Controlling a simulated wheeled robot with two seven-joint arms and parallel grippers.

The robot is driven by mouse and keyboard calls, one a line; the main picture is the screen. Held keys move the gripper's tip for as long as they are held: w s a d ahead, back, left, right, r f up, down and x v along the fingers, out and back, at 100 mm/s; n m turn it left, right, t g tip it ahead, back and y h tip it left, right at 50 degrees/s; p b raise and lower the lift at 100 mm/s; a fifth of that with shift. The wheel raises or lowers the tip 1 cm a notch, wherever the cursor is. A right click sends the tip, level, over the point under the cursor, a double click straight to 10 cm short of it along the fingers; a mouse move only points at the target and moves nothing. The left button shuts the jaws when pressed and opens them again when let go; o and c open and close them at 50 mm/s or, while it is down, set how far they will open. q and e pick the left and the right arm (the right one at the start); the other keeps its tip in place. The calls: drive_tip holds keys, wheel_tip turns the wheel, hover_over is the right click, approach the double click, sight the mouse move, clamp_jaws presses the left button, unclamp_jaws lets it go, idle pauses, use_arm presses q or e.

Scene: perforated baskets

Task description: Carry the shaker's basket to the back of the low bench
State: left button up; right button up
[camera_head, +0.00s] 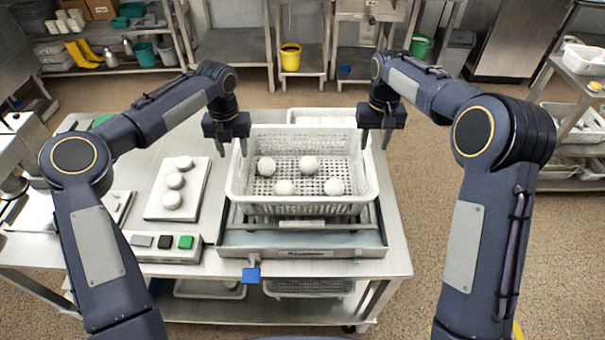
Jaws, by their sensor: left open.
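The white perforated basket (302,208) sits upright on the metal shaker (235,240), on a steel table (393,250). Several pale round lumps (309,165) lie in the basket. My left gripper (232,150) is open above the basket's back left rim. My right gripper (375,145) is above its back right rim, its fingers apart with nothing between them. I cannot tell whether either gripper touches the rim. Which surface is the low bench is not clear; a low steel surface (235,45) stands at the back across the floor.
A white board with several pale lumps (155,205) and a panel with buttons (160,254) lie left of the shaker. Another white tray (320,115) is behind the basket. A yellow bucket (290,58) stands at the back. Racks with trays (580,120) stand at right. Open floor (450,130) lies between.

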sight(235, 158)
use_arm(q)
drive_tip(key=shift+f, duration=2.25)
use_arm(e)
drive_tip(key=shift+f, duration=2.25)
use_arm(q)
clamp_jaws()
use_arm(e)
clamp_jaws()
drive_tip(key=shift+r, duration=0.1)
